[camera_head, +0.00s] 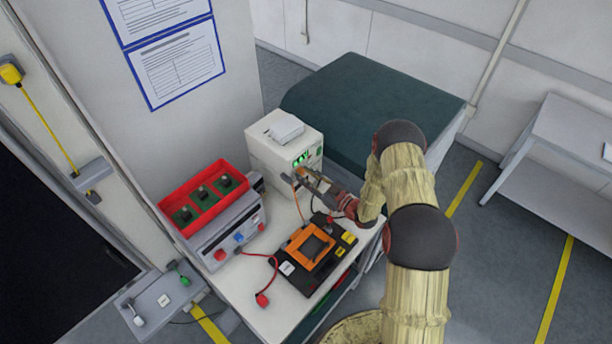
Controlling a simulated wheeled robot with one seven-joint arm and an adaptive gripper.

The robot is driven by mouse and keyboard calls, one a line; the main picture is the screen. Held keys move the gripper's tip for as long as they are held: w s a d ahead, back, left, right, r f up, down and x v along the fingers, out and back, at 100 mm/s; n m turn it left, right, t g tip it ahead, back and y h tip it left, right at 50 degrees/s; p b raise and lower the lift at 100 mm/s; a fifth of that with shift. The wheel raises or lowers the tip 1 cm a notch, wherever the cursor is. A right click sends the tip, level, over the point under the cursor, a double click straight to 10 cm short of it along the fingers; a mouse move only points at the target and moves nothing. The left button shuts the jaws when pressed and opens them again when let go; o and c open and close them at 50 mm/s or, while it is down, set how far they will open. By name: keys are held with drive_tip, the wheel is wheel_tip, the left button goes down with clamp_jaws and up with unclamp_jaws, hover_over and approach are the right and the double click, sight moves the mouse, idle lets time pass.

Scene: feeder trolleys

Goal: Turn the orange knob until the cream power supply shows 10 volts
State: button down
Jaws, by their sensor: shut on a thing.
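The cream power supply (272,157) stands at the back of the white trolley top. Its green display (301,159) is lit on the front face, but the digits are too small to read. My gripper (300,178) reaches in from the right and is at the supply's front face, just below the display. It is shut on the orange knob, which is mostly hidden by the fingers.
A grey unit with a red bin (205,197) stands left of the supply. A black device with an orange frame (296,238) lies in front, with red plugs and leads around it. A dark green-topped cabinet (372,100) stands behind.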

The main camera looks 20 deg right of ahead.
drive_tip(key=shift+f, duration=0.15)
drive_tip(key=c, duration=1.6)
unclamp_jaws()
drive_tip(key=shift+o, duration=0.3)
drive_tip(key=shift+d, duration=0.1)
drive_tip(key=v, duration=1.1)
drive_tip(key=shift+s+d, duration=0.2)
drive_tip(key=shift+s, duration=0.15)
